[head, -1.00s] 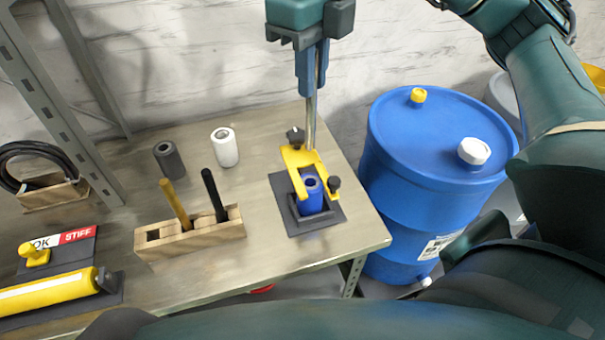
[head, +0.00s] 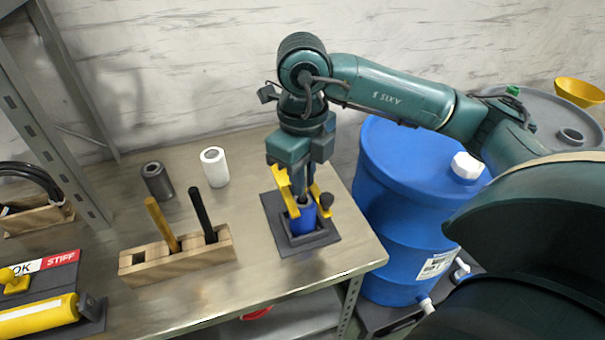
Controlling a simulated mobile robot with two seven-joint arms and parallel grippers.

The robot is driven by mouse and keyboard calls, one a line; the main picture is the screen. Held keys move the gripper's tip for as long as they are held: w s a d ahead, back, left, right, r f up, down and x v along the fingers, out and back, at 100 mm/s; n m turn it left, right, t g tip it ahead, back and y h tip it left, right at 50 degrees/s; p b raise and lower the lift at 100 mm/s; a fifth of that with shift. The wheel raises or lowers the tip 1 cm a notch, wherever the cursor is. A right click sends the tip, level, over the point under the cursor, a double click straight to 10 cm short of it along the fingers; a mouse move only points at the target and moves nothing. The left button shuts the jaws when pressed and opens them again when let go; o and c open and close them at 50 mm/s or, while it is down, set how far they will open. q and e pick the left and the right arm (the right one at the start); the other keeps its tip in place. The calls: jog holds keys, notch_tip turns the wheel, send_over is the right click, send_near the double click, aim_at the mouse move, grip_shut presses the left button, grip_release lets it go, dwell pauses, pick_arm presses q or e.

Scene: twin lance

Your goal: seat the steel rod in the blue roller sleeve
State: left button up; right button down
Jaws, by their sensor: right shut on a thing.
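The blue roller sleeve (head: 304,222) stands upright in a dark square holder (head: 284,239) near the right end of the bench. A yellow clamp (head: 280,183) with dark knobs is around its top. My right gripper (head: 301,188) is directly above the sleeve, pointing down, its fingertips close to the sleeve's mouth. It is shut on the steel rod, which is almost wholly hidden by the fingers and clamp. I cannot tell how deep the rod's lower end is in the sleeve. My left gripper is not in view.
A wooden block (head: 140,263) holds a yellow rod (head: 160,223) and a black rod (head: 202,214). A grey sleeve (head: 158,183) and a white sleeve (head: 215,169) stand behind it. A yellow roller (head: 38,317) lies at the left. A blue drum (head: 400,200) stands right of the bench.

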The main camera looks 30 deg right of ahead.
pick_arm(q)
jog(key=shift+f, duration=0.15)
pick_arm(e)
jog(key=shift+f+b, duration=0.25)
jog(key=shift+b, duration=0.05)
jog(key=c, duration=1.4)
grip_release()
jog(key=shift+r, duration=0.1)
notch_tip(320, 180, up, 12)
jog(key=shift+r+p, duration=0.2)
jog(key=shift+p, duration=0.75)
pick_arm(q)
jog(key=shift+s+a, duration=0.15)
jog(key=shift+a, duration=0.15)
pick_arm(e)
jog(key=shift+s, duration=0.1)
